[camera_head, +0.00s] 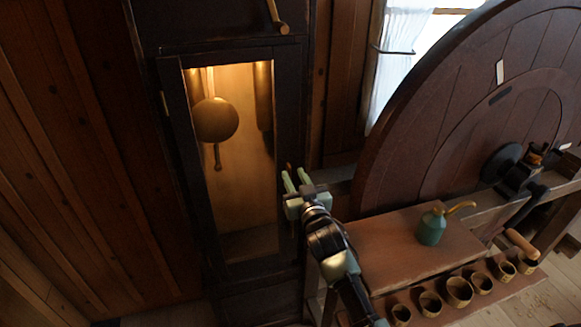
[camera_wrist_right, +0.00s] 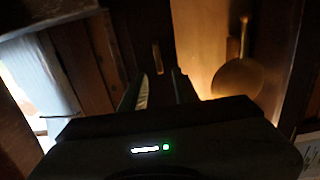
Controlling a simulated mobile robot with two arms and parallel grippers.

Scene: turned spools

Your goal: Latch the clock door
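The clock is a tall dark case with a narrow door (camera_head: 288,110), and its lit interior shows through the door's window. The pendulum bob (camera_head: 215,120) hangs inside and also shows in the right wrist view (camera_wrist_right: 238,78). The door lies about flush with the case; I cannot tell if it is fully shut. A small brass latch piece (camera_head: 289,166) is at the door's right edge. My right gripper (camera_head: 296,180) is open and empty just in front of it. In the right wrist view the latch piece (camera_wrist_right: 157,58) shows beyond and between the fingertips. My left gripper is not in view.
A big wooden wheel (camera_head: 405,130) stands right of the clock. Below it, a bench (camera_head: 390,250) holds a green oil can (camera_head: 432,228), with several small wooden cups (camera_head: 459,290) along the front. A curtained window (camera_head: 400,45) is behind. The floor is little visible.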

